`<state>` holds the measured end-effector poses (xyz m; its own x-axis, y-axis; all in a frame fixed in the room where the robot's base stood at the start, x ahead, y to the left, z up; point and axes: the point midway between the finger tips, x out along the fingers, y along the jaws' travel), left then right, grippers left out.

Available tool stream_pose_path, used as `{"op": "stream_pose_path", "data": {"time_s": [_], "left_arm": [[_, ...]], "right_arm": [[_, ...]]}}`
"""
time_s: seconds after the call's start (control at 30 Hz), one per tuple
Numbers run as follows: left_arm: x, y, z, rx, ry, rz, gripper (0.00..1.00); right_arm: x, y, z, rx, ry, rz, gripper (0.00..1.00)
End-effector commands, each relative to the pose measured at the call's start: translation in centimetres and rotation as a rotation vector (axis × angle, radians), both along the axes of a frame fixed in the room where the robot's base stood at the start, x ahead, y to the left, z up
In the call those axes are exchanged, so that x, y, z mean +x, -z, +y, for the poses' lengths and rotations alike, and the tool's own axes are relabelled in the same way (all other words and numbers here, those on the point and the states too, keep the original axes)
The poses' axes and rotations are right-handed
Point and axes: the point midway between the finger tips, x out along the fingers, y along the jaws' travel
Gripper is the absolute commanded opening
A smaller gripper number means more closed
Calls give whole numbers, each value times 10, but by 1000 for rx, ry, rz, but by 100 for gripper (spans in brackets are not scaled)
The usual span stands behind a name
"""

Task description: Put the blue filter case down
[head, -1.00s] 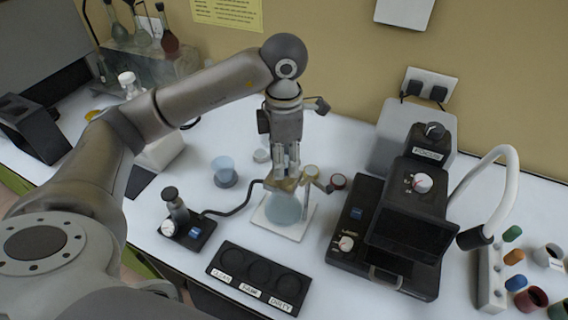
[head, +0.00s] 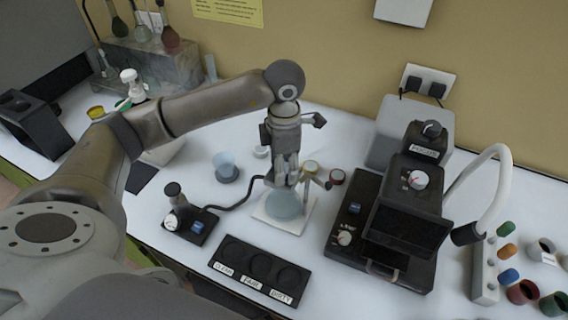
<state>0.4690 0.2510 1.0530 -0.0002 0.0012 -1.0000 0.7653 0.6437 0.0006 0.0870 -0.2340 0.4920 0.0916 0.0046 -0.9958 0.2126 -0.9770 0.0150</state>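My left gripper (head: 285,180) points down over the flask (head: 285,204) on a white base, near the middle of the bench. Its fingertips are small and overlap the top of that stand, so I cannot tell whether they hold anything. No blue case shows clearly in it. A small blue cylinder (head: 508,276) lies at the right in a row with a green (head: 504,229) and an orange one (head: 507,251); I cannot tell whether it is the blue filter case. My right gripper is not in view.
A black tray (head: 233,251) with three round recesses and labels lies in front of the flask. A black instrument (head: 384,240) stands to its right. Red (head: 522,292) and green (head: 553,305) round containers are at the far right. A small black device (head: 190,225) stands left.

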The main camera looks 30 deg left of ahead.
Motion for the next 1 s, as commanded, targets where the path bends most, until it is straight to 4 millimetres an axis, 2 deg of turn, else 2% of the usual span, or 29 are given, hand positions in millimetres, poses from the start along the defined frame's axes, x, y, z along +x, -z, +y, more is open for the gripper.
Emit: {"op": "stream_pose_path", "data": {"time_s": [0.4,0.43,0.77,1.0], "left_arm": [[0,-6,0,-1,0,-1,50],[1,-8,0,-1,0,-3,50],[2,-71,-1,-2,0,-7,50],[1,-106,0,0,-1,-4,50]], "right_arm": [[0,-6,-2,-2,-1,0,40],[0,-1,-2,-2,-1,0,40],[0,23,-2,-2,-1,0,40],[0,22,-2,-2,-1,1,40]]}}
